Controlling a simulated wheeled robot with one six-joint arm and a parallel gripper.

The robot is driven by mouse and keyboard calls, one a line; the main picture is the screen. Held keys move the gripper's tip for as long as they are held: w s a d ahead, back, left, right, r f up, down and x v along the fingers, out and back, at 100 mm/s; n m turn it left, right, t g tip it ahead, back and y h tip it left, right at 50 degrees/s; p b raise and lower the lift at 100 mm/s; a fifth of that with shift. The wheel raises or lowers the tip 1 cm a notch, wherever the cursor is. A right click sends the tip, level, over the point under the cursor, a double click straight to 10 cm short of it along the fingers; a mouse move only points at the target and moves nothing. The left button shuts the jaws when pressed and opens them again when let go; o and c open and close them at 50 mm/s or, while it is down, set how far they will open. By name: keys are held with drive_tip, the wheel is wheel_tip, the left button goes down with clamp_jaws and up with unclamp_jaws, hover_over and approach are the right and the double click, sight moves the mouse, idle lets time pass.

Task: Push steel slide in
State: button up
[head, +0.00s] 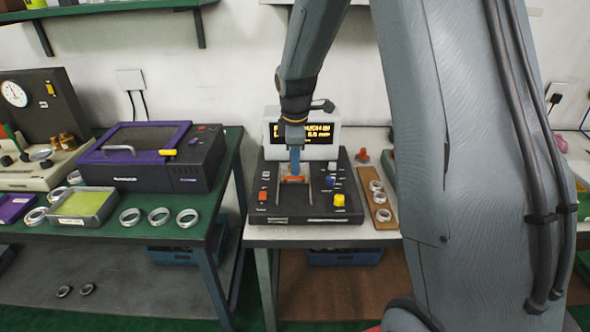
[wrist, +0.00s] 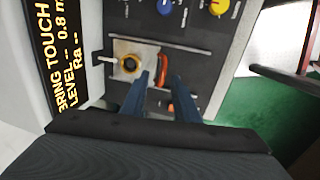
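The steel slide (wrist: 122,48) is a pale metal plate in the dark panel of the tester (head: 270,212), with a brass-coloured ring on it in the wrist view. An orange-red handle (wrist: 164,68) stands along the plate's edge; it also shows in the head view (head: 293,179). My gripper (wrist: 166,82) points down at the handle. Its two blue fingers are apart, with a gap between them, and their tips are close to the handle. I cannot tell whether they touch it. My gripper partly hides the slide in the head view.
The tester has a lit display (head: 318,134), a yellow knob (head: 340,200) and blue knobs. A wooden strip (head: 385,222) with several steel rings lies to its right. The left green bench holds a purple-lidded box (head: 150,155), a green-topped tray (head: 82,204) and loose rings.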

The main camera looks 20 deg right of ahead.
drive_tip(key=shift+s+a+r+b, duration=0.1)
drive_tip(key=shift+s+r+b, duration=0.1)
drive_tip(key=shift+r, duration=0.85)
drive_tip(key=shift+s+a+r+b, duration=0.1)
drive_tip(key=shift+s+r, duration=0.05)
drive_tip(key=shift+r, duration=0.85)
